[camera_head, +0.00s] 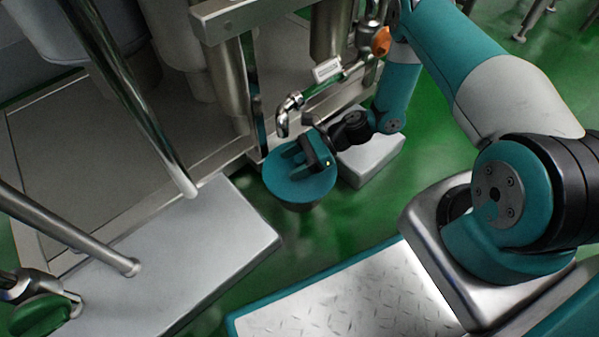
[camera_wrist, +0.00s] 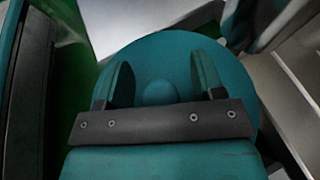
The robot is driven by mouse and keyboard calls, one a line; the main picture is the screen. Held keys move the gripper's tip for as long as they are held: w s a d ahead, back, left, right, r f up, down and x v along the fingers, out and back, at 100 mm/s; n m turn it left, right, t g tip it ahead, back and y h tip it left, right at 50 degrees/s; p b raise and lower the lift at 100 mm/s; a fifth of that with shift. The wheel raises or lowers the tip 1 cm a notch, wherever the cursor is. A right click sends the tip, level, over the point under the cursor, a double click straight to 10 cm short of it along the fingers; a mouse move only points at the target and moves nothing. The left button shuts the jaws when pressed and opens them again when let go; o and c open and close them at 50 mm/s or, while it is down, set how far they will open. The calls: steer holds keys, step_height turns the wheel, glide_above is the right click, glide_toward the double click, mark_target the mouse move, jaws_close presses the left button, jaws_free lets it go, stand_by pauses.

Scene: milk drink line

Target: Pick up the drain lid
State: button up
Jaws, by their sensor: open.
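The drain lid (camera_head: 310,188) is a round teal disc. It sits on top of a darker round body that shows below its rim, just below a metal tap. In the wrist view the lid (camera_wrist: 160,54) fills the middle, with a low round knob (camera_wrist: 159,92) at its centre. My gripper (camera_head: 287,157) is over the lid in the head view. In the wrist view my gripper (camera_wrist: 159,84) is open, one teal finger on each side of the knob, with nothing between the fingers but the knob in line of sight. I cannot tell whether the fingers touch the lid.
A metal tap (camera_head: 286,117) curves down close behind the lid. A grey block (camera_head: 372,160) stands to its right. A pale step (camera_head: 205,240) with metal rails lies at the left. Green floor (camera_head: 295,245) is clear in front of the lid.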

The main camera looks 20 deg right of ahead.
steer(key=c, duration=1.1)
steer(key=shift+r, duration=0.15)
